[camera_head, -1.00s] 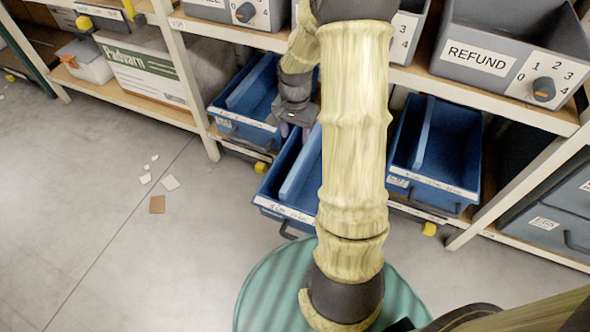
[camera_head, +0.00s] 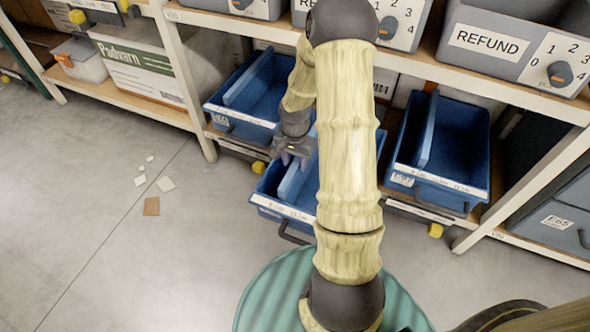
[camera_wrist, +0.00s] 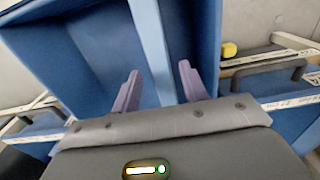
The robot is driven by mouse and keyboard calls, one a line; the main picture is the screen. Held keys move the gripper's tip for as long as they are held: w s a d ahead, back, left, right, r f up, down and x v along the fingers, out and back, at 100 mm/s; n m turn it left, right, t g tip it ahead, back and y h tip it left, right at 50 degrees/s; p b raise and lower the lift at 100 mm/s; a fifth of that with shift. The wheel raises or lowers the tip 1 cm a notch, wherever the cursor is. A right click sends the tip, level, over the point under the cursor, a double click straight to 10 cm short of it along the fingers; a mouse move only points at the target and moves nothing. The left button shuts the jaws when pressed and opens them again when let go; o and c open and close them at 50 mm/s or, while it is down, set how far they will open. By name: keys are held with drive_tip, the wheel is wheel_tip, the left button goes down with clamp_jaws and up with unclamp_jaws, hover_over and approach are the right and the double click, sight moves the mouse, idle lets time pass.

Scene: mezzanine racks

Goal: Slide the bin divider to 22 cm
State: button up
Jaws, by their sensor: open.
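A blue bin (camera_head: 283,210) stands pulled out from the lower shelf in the middle of the head view, with a label strip along its front edge. A lighter blue divider (camera_head: 297,180) runs lengthwise inside it. In the wrist view the divider (camera_wrist: 150,45) passes between the two purple fingers of my gripper (camera_wrist: 160,88). The fingers are apart, and I see no clear contact with the divider. In the head view my gripper (camera_head: 290,157) is over the rear part of the bin, and my arm hides the bin's right side.
Blue bins with dividers sit left (camera_head: 246,100) and right (camera_head: 440,150) on the lower shelf. Grey bins, one marked REFUND (camera_head: 490,45), line the shelf above. A teal drum (camera_head: 270,295) stands in front.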

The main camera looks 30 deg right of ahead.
drive_tip(key=shift+f+b, duration=0.35)
drive_tip(key=shift+f, duration=0.95)
clamp_jaws()
